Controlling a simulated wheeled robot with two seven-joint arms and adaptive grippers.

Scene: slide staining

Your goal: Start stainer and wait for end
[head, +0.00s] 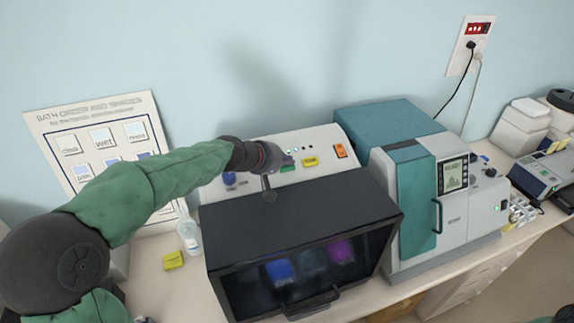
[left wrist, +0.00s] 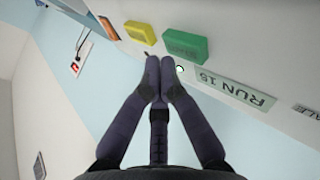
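The stainer (head: 300,205) is a white-panelled machine with a dark hood and a front window showing blue and purple baths. Its sloped panel carries a green button (head: 288,168), a yellow button (head: 310,162) and an orange switch (head: 341,151). My left gripper (head: 288,160) is at the panel, its fingertips together and empty beside the green button. In the left wrist view the fingertips (left wrist: 160,68) lie close to the green button (left wrist: 184,45), near a small lit dot and a "RUN 15" label (left wrist: 235,90). I cannot tell whether they touch it. My right gripper is out of view.
A teal and white machine (head: 420,200) with a small screen stands right of the stainer. A bottle (head: 188,236) and a yellow block (head: 173,260) stand on the bench to its left. A bath order poster (head: 105,140) is behind my left arm.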

